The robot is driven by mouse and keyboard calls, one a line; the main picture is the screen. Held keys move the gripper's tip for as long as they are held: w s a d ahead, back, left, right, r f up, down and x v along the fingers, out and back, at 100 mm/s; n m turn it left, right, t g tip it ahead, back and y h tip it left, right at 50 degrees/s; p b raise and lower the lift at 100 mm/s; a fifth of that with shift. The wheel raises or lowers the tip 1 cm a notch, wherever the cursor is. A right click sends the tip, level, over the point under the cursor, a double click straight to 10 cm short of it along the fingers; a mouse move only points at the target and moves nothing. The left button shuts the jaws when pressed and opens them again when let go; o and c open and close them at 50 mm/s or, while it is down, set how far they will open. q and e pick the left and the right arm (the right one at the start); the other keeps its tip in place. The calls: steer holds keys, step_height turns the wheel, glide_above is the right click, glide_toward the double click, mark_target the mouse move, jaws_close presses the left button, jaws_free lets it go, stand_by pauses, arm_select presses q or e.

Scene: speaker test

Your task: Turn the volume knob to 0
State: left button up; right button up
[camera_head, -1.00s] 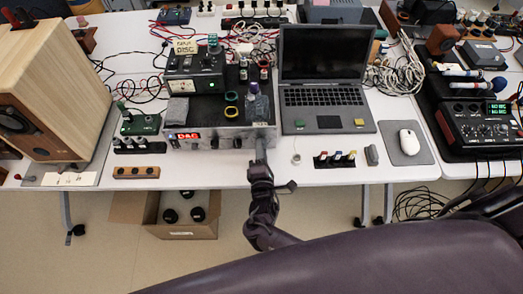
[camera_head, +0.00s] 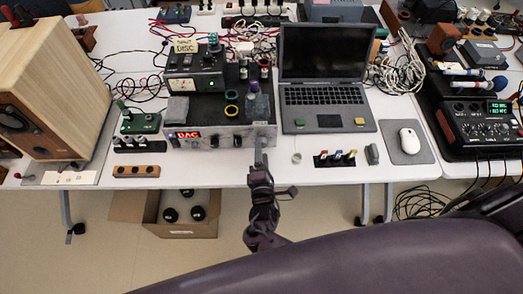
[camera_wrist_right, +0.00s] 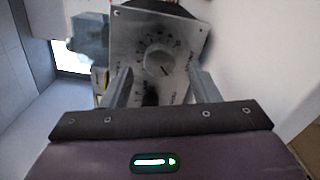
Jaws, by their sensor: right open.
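The silver amplifier (camera_head: 205,149) stands on the table with its front panel towards me and a lit red DAC display (camera_head: 187,135). In the right wrist view, the round silver volume knob (camera_wrist_right: 158,62) sits on the metal panel (camera_wrist_right: 128,40), ringed by dark scale marks. The numbers are too blurred to read. My right gripper (camera_wrist_right: 160,76) is open, its two fingers on either side of the knob in this view; I cannot tell whether they touch it. In the head view my right gripper (camera_head: 261,153) is at the panel's right end and hides the knob. My left gripper is not in view.
A laptop (camera_head: 323,95) stands right of the amplifier, with a small switch block (camera_head: 335,160) in front. A wooden speaker (camera_head: 50,85) stands at the left. A cardboard box (camera_head: 178,232) lies under the table. Smaller dark knobs sit left of my gripper.

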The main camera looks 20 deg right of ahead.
steer(key=v, duration=0.5)
steer(key=shift+s+a, duration=0.1)
steer(key=shift+s, duration=0.3)
